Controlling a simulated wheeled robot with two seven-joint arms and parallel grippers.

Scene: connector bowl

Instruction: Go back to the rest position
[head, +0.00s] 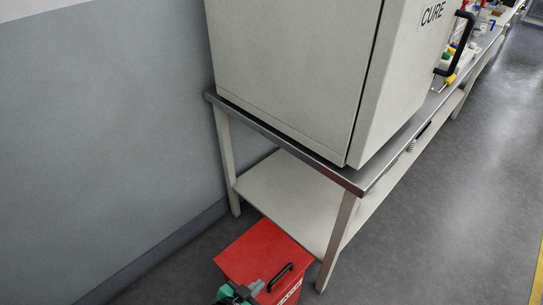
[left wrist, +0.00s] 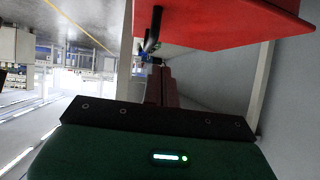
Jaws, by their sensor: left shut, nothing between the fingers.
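My left gripper (left wrist: 165,88) shows in the left wrist view with its fingers together and nothing between them. In the head view only part of my left gripper (head: 254,288), green and grey, shows at the bottom edge. It overlaps the front of a red box (head: 252,249) with a black handle (head: 280,277). The red box also fills the top of the left wrist view (left wrist: 225,22), close to the gripper; I cannot tell whether they touch. My right gripper is in neither view.
A metal bench (head: 356,185) with a lower shelf (head: 285,196) stands beside the red box. A large pale cabinet marked CURE (head: 290,75) sits on it. Small items (head: 450,60) lie further along the bench. A grey wall (head: 100,140) is on the left; open floor (head: 450,220) on the right.

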